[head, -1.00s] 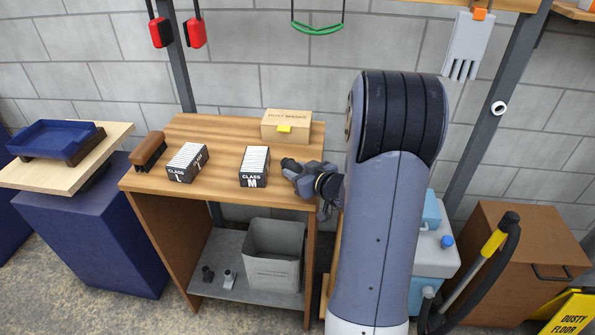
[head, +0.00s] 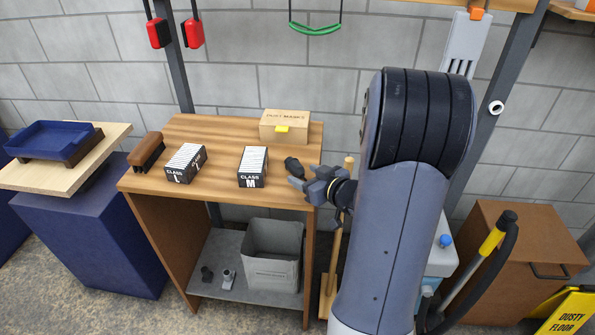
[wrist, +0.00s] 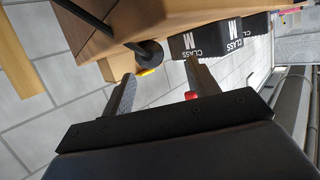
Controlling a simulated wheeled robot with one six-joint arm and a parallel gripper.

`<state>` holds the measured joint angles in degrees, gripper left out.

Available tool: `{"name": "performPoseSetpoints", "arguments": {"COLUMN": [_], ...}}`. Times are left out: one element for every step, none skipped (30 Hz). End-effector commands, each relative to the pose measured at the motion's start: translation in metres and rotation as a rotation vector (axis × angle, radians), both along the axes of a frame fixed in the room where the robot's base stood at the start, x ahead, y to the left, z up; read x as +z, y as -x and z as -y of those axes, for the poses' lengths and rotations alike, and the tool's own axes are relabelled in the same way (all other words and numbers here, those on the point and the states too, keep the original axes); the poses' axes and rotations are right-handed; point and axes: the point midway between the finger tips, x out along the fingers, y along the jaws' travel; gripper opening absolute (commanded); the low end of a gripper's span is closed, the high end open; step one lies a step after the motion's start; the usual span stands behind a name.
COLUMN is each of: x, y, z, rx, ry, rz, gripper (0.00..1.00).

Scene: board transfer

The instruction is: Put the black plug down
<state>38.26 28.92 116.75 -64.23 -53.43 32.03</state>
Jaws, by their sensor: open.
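The black plug (head: 294,167) rests on the wooden bench top (head: 222,150), near its right edge and right of the CLASS M box (head: 252,167). My gripper (head: 306,181) is open and empty just to the right of the plug, apart from it, at the bench's right edge. In the wrist view the plug (wrist: 150,52) shows ahead of my two spread fingers (wrist: 160,74), with a gap between.
A CLASS L box (head: 185,164), a brown brush (head: 146,152) and a dust mask carton (head: 285,127) stand on the bench. A grey bin (head: 273,262) and two small fittings sit on the lower shelf. A broom handle (head: 337,235) stands right of the bench.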

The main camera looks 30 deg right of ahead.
Motion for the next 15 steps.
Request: {"name": "performPoseSetpoints", "arguments": {"x": [0.005, 0.007, 0.009, 0.011, 0.013, 0.014, 0.016, 0.017, 0.018, 0.019, 0.019, 0.020, 0.021, 0.021, 0.021], "y": [0.012, 0.018, 0.026, 0.031, 0.036, 0.042, 0.047, 0.050, 0.054, 0.057, 0.060, 0.063, 0.064, 0.066, 0.067], "z": [0.003, 0.005, 0.007, 0.007, 0.008, 0.009, 0.010, 0.011, 0.011, 0.012, 0.012, 0.012, 0.013, 0.013, 0.013], "rx": [-0.005, -0.006, -0.006, -0.005, -0.005, -0.004, -0.004, -0.004, -0.002, -0.003, -0.003, -0.002, -0.001, -0.002, -0.002], "ry": [0.000, 0.000, 0.000, 0.000, 0.000, 0.000, 0.000, 0.000, -0.001, 0.000, -0.001, 0.000, -0.001, -0.002, -0.002], "rz": [0.001, 0.001, 0.001, 0.001, 0.001, 0.000, 0.000, 0.001, 0.001, 0.001, 0.001, 0.000, 0.000, 0.000, 0.000], "gripper": [0.57, 0.57, 0.57, 0.57, 0.57, 0.57, 0.57, 0.57, 0.57, 0.57, 0.57, 0.57, 0.57, 0.57, 0.57]}}
